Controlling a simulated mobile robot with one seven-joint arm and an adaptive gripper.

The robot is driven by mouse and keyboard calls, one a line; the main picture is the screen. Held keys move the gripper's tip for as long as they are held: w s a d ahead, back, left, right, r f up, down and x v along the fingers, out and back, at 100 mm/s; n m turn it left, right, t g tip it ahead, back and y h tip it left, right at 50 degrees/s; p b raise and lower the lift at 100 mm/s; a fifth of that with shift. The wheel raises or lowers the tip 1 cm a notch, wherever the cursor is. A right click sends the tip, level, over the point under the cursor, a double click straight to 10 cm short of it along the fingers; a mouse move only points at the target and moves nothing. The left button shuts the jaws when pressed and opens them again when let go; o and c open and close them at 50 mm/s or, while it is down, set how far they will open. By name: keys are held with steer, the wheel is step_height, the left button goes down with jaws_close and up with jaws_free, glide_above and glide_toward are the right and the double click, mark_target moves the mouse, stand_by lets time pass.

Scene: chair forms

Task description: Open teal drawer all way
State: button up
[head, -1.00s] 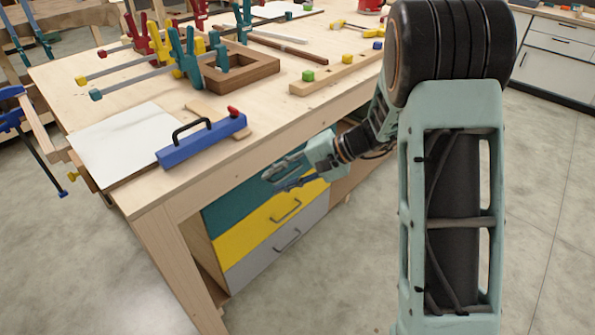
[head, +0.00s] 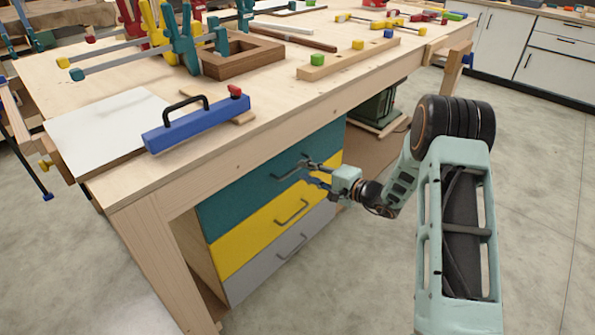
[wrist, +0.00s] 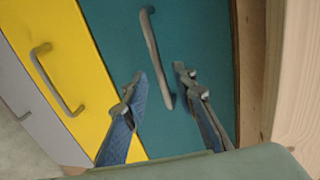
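The teal drawer (head: 240,190) is the top one of three under the workbench, and its front looks flush with the yellow one below. Its grey bar handle (head: 288,170) also shows in the wrist view (wrist: 152,48). My gripper (head: 304,173) is in front of the teal drawer at the handle's right end. In the wrist view my gripper (wrist: 160,76) is open, one finger on each side of the lower part of the handle. I cannot tell whether a finger touches it or how deep the handle sits between them.
The yellow drawer (head: 245,240) and grey drawer (head: 270,263) lie below, each with a handle. The workbench (head: 290,105) overhangs the drawers and carries clamps, a wooden frame (head: 240,61) and a blue tool (head: 190,128). The floor in front is open.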

mark_target(297, 168)
steer(key=shift+b+x, duration=0.3)
steer(key=shift+x, duration=1.85)
steer(key=shift+c, duration=0.4)
jaws_close()
